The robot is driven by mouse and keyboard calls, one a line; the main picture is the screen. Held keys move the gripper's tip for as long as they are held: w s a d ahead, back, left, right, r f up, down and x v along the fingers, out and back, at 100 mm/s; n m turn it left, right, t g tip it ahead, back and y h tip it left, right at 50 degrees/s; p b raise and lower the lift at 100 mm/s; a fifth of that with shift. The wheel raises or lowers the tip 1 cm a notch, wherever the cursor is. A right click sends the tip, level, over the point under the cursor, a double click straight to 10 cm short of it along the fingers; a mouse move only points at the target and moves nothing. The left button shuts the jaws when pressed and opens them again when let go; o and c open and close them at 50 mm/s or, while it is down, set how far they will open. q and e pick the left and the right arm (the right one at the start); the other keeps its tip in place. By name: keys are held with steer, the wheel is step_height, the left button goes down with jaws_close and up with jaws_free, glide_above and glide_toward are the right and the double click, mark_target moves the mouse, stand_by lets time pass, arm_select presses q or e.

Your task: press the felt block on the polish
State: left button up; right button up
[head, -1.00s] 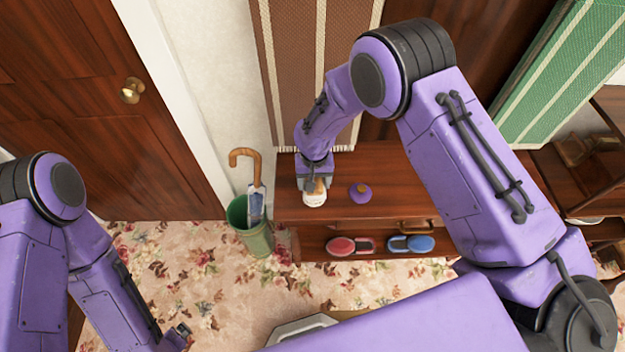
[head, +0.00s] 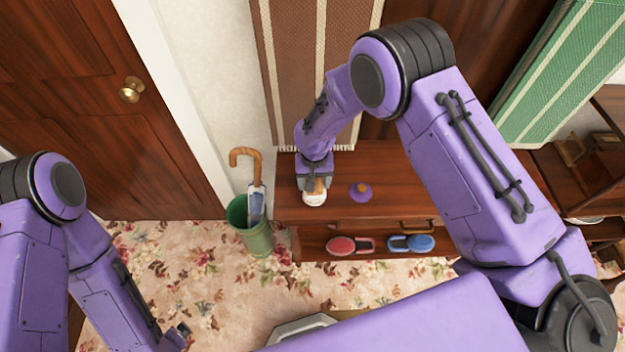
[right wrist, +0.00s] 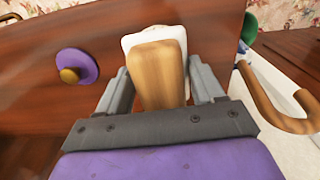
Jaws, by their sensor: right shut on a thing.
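My right gripper (right wrist: 168,88) is shut on a light wooden block (right wrist: 160,72), the felt block by its look, above the brown bench top. A white rounded piece (right wrist: 150,38) shows just beyond the wood; I cannot tell whether it is the felt or the polish. In the head view my right gripper (head: 315,186) holds the block over this white piece (head: 314,199) at the bench's front left. A purple disc with a brown knob (head: 360,192) lies to its right and also shows in the right wrist view (right wrist: 76,68). My left gripper (head: 180,334) is low at left, its jaws unclear.
The bench top right of the disc is partly clear.

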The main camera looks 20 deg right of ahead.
steer(key=shift+f, duration=0.3)
steer(key=shift+s+f, duration=0.1)
stand_by(1.1)
step_height(320, 180, up, 7)
steer(key=p, duration=0.6)
stand_by(0.7)
